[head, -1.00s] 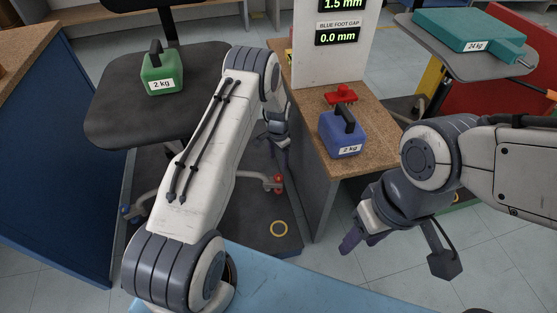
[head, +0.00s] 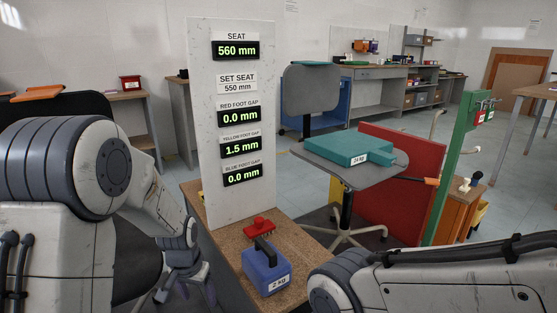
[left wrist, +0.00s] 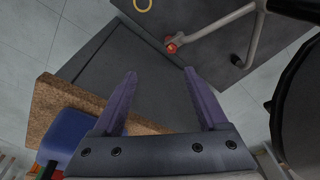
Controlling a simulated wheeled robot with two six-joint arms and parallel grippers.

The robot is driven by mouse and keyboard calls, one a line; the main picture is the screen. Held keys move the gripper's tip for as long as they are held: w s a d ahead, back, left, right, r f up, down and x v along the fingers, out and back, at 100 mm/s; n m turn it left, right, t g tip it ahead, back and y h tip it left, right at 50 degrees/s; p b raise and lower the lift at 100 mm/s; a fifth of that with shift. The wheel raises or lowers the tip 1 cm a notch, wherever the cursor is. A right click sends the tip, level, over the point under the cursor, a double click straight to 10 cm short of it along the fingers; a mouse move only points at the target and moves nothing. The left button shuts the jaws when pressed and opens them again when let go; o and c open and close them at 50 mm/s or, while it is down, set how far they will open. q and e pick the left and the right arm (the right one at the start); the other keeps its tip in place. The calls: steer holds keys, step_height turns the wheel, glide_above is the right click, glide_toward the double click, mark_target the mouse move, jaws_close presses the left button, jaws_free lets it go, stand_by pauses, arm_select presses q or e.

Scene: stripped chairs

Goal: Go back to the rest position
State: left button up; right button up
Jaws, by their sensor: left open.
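My left gripper (head: 186,292) is low at the left in the head view, left of the cork-topped bench. In the left wrist view the same gripper (left wrist: 160,74) shows two purple fingers spread apart with nothing between them. Beyond them are a dark grey floor plate (left wrist: 150,60) and a chair leg with a red foot (left wrist: 171,46). My right arm comes in at the lower right of the head view; its gripper is out of the picture.
A blue 2 kg weight (head: 266,270) and a red knobbed piece (head: 259,227) sit on the bench (head: 228,240), before a display panel (head: 232,190). A teal 24 kg weight (head: 345,147) lies on a grey seat (head: 370,174). The blue weight (left wrist: 68,138) is near my left gripper.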

arm_select(q)
steer(key=s+d+r+n, duration=0.15)
steer(key=s+r, duration=0.35)
steer(key=s, duration=0.6)
steer(key=s+d+r+m+g+h, duration=0.1)
steer(key=s+d+r+m, duration=0.2)
steer(key=s+d, duration=0.4)
steer(key=s+d+r+m+g, duration=0.1)
steer(key=s+d+r+m, duration=0.25)
steer(key=s+d, duration=0.25)
step_height(320, 180, up, 38)
steer(key=p, duration=3.8)
steer(key=shift+s+d, duration=0.2)
steer(key=shift+s, duration=0.25)
steer(key=shift+f, duration=0.1)
